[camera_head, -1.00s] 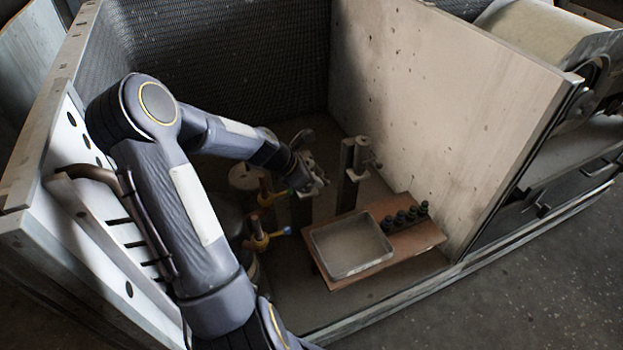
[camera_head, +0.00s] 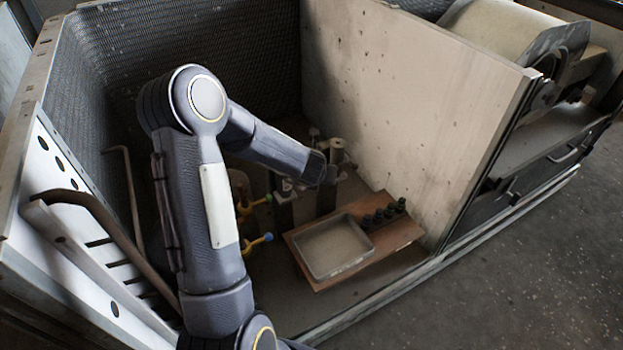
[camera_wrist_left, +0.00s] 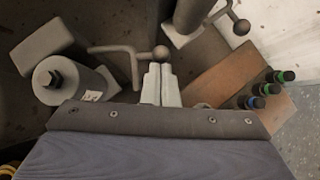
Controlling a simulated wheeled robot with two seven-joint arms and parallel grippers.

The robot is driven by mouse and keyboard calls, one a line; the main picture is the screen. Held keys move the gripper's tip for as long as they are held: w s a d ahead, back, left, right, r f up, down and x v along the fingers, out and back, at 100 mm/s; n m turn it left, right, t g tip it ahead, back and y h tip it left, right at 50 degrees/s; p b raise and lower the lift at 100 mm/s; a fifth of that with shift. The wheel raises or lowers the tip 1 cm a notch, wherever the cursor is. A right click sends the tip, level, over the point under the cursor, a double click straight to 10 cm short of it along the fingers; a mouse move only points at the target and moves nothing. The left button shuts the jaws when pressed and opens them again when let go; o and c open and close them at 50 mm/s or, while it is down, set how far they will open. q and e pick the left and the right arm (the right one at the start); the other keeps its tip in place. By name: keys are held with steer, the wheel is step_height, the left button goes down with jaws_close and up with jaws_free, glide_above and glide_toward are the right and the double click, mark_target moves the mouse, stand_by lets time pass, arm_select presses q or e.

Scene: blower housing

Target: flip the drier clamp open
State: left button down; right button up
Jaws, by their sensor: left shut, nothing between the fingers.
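In the left wrist view, a bent metal lever with a round ball knob (camera_wrist_left: 161,52) lies just beyond my left gripper (camera_wrist_left: 160,70). It looks like a clamp handle; I cannot tell whether the clamp is open. My left fingertips are shut and empty, at or very near the knob; contact is unclear. A grey cylinder (camera_wrist_left: 72,80) with a dark top fitting stands left of them, possibly the drier. A second lever with a ball knob (camera_wrist_left: 242,27) sits at upper right. In the head view my left wrist covers much of the fixture, and the fingers are hard to make out.
A wooden board (camera_head: 408,232) carries a shallow metal tray (camera_head: 312,274) and several dark-capped bottles (camera_head: 384,214). A pale panel (camera_head: 420,110) rises on the right. Bent pipes (camera_head: 85,200) run along the left wall.

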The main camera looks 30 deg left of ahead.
arm_select(q)
steer(key=shift+w+n+y, duration=0.4)
steer(key=shift+w+n, duration=0.1)
steer(key=shift+n, duration=0.2)
steer(key=shift+a, duration=0.15)
steer(key=shift+s+a, duration=0.35)
steer(key=shift+a, duration=0.25)
arm_select(e)
steer(key=shift+f, duration=0.1)
arm_select(q)
steer(key=shift+a+r, duration=0.1)
